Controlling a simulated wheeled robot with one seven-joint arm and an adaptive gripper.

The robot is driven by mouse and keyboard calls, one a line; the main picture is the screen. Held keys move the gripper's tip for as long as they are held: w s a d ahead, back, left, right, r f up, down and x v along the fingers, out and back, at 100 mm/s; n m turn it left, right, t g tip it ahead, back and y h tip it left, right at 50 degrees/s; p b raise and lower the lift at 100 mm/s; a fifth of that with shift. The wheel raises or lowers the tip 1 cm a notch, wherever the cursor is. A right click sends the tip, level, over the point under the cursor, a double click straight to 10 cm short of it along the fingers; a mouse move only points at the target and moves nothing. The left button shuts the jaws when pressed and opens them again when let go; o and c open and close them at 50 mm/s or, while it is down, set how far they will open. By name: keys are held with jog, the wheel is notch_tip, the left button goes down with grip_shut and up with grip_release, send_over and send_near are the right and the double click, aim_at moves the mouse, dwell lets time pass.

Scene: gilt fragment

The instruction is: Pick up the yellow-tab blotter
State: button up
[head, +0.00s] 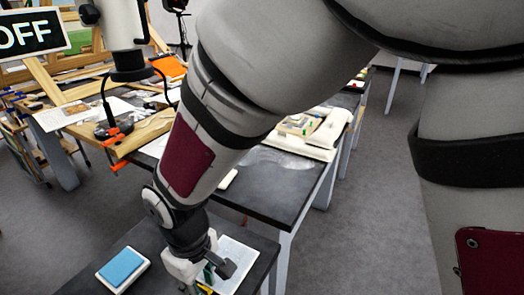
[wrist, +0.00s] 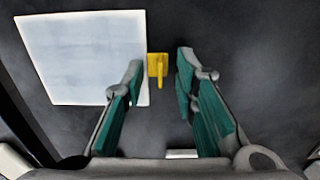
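The yellow-tab blotter (wrist: 82,56) is a flat, pale, nearly square sheet on the dark table at the left of the wrist view. Its yellow tab (wrist: 157,68) stands out from its right edge. In the head view the pale blotter (head: 243,256) shows partly behind my gripper (head: 208,268). In the wrist view my gripper (wrist: 161,62) is open, with one green-padded finger on each side of the tab. The left finger overlaps the blotter's right edge in the picture. I see no contact with the tab; the height above the table is hard to judge.
A blue pad on a white base (head: 122,268) lies left of my gripper on the same dark table. A second dark table (head: 268,185) with pale trays stands behind.

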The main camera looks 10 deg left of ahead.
grip_shut()
dwell(0.3)
